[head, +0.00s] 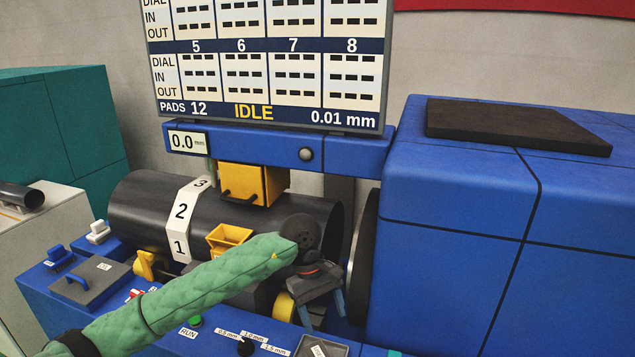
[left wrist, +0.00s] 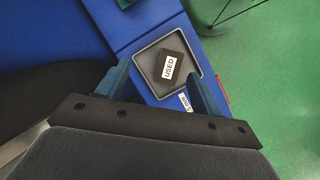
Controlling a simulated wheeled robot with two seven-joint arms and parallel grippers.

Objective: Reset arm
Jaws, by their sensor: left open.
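My left arm, in a green quilted sleeve, reaches in from the lower left in the head view. My left gripper (head: 321,311) points down at the front of the blue machine, its two blue fingers apart with nothing seen between them. In the left wrist view the fingers of my left gripper (left wrist: 160,84) are spread wide. Beyond them a dark pad labelled USED (left wrist: 173,66) lies in a shallow grey tray (left wrist: 194,53). The tray also shows at the bottom edge of the head view (head: 335,349). My right gripper is in neither view.
The large blue housing (head: 450,230) stands close right. A display (head: 265,75) reads IDLE.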

